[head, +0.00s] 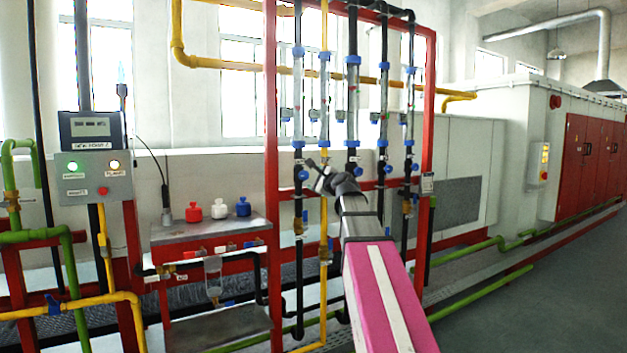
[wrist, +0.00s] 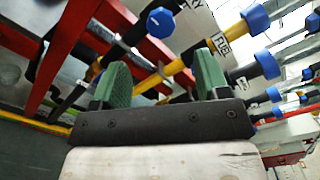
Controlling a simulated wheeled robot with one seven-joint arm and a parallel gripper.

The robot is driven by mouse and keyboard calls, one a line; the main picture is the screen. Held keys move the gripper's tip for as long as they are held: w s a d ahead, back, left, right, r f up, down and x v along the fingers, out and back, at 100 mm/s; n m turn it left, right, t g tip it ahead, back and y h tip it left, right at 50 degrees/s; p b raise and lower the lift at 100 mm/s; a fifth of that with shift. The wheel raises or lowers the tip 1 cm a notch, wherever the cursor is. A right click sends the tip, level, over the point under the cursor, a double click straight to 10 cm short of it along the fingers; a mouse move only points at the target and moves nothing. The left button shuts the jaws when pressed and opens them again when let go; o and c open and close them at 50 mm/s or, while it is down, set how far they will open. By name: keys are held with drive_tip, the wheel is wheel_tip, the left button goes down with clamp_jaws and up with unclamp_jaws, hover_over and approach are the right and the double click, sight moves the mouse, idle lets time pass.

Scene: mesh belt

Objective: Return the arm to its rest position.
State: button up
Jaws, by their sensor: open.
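My gripper (head: 318,172) is in front of the red pipe frame in the head view, at the end of my raised arm. In the wrist view my gripper (wrist: 160,88) shows two green finger pads, apart, with nothing held between them. A yellow pipe (wrist: 178,66) with a label and blue fittings lies beyond the fingers. I cannot tell how close the fingers are to it.
The red frame (head: 271,120) carries several vertical pipes with blue valves. To the left, a shelf (head: 215,232) holds red, white and blue containers, near a control box (head: 93,177) with lit lamps. Open floor (head: 520,300) lies to the right.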

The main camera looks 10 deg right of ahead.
drive_tip(key=s+a+f+n+g, duration=0.2)
drive_tip(key=f+n+g, duration=0.1)
drive_tip(key=f, duration=0.8)
drive_tip(key=s+a+f+n+g+h, duration=0.1)
drive_tip(key=s+f+n+g, duration=0.2)
drive_tip(key=f, duration=0.9)
drive_tip(key=s+a+f+n+g, duration=0.1)
drive_tip(key=a+f+n+g, duration=0.2)
drive_tip(key=f, duration=0.8)
drive_tip(key=s+d+f+n+g+h, duration=0.1)
drive_tip(key=s+f+n+g, duration=0.3)
drive_tip(key=s+f, duration=0.6)
drive_tip(key=s+d+f+n+g+h, duration=0.1)
drive_tip(key=s+f+n+g+h, duration=0.2)
drive_tip(key=s+f+n, duration=0.4)
drive_tip(key=s+f+g, duration=0.1)
drive_tip(key=s+f, duration=0.2)
drive_tip(key=f, duration=0.4)
drive_tip(key=shift+s+d+f+n+h, duration=0.3)
drive_tip(key=shift+s+d+f, duration=0.05)
